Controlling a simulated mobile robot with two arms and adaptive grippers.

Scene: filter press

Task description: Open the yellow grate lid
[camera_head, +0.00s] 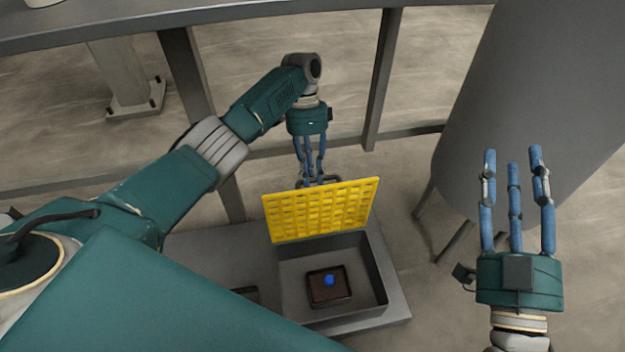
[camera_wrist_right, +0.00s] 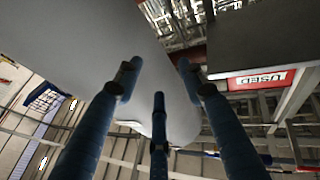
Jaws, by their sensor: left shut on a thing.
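The yellow grate lid (camera_head: 320,208) stands raised along the far edge of a grey box (camera_head: 374,267) in the head view, tilted up with the box open below it. My left gripper (camera_head: 316,180) is shut on the handle (camera_head: 326,181) at the lid's upper edge; its fingertips partly hide the handle. Inside the box lies a dark square piece (camera_head: 329,289) with a blue knob (camera_head: 329,281) on it. My right gripper (camera_head: 514,165) is open and empty, fingers pointing up, to the right of the box. Its spread fingers also show in the right wrist view (camera_wrist_right: 158,85).
A large grey tank (camera_head: 550,90) on legs stands behind my right gripper. A grey railing (camera_head: 381,80) runs behind the box and my left arm. Floor is clear between the box and my right gripper. A red and white sign (camera_wrist_right: 262,79) shows in the right wrist view.

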